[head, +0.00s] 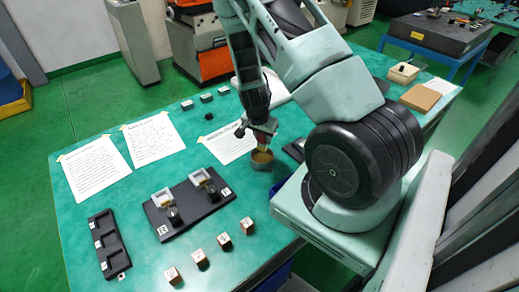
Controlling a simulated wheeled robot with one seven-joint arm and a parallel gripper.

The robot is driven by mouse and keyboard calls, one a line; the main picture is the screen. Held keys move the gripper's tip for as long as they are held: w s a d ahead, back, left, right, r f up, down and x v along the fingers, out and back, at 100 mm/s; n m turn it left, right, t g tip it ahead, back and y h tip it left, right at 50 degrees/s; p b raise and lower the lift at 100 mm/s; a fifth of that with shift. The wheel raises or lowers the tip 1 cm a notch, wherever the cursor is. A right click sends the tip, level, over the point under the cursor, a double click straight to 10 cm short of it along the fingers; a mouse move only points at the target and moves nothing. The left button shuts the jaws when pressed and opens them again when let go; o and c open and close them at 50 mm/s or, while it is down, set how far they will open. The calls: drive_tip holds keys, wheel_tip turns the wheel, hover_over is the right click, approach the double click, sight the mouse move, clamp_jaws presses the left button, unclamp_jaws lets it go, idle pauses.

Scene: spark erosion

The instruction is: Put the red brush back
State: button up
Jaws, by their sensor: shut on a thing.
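My gripper (260,128) points down over the middle of the table and is shut on a small, slim thing, apparently the red brush (264,143). Only a short tan-reddish part of it shows below the fingers; its colour and full shape are hard to make out. Directly below is a round grey tin (262,161) with a brownish inside. The brush's lower end is at or just above the tin's mouth; I cannot tell if it is inside.
A black board (188,207) with two white-framed fixtures lies left of the tin. A black tray (108,245) is at the table's left. Several small blocks (225,241) line the front edge. Paper sheets (153,139) lie behind. A tan box (403,73) stands far right.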

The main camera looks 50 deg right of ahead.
sight(263, 148)
drive_tip(key=shift+f+p, duration=0.7)
drive_tip(key=shift+f, duration=2.1)
drive_tip(key=shift+f, duration=0.15)
drive_tip(key=o, duration=1)
drive_tip(key=shift+c, duration=0.2)
